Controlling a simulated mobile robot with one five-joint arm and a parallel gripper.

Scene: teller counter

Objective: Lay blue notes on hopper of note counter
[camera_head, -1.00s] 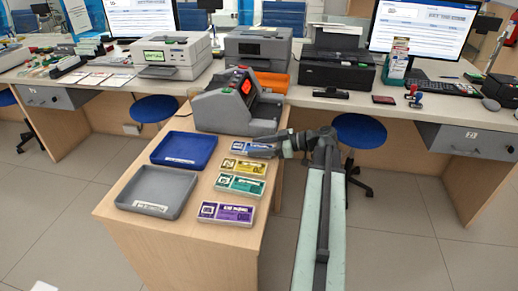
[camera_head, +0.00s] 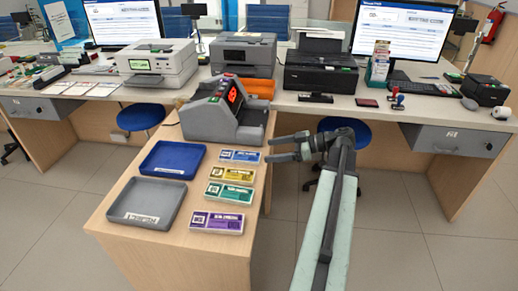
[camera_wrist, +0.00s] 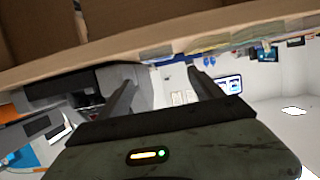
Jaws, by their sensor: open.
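The blue notes (camera_head: 240,155) lie flat at the back of a row of note bundles on the small wooden table in the head view. The note counter (camera_head: 225,112), grey with a red display, stands just behind them at the table's back. Its hopper cannot be made out clearly. My gripper (camera_head: 268,149) is open and empty, its fingers pointing left at the table's right edge, just right of the blue notes and apart from them. In the wrist view my two fingers (camera_wrist: 158,92) are spread with nothing between them.
Yellow (camera_head: 232,176), green (camera_head: 229,194) and purple (camera_head: 216,223) note bundles lie in front of the blue one. A blue tray (camera_head: 172,174) and a grey tray (camera_head: 146,221) lie to the left. Printers and monitors stand on the long counter (camera_head: 340,106) behind.

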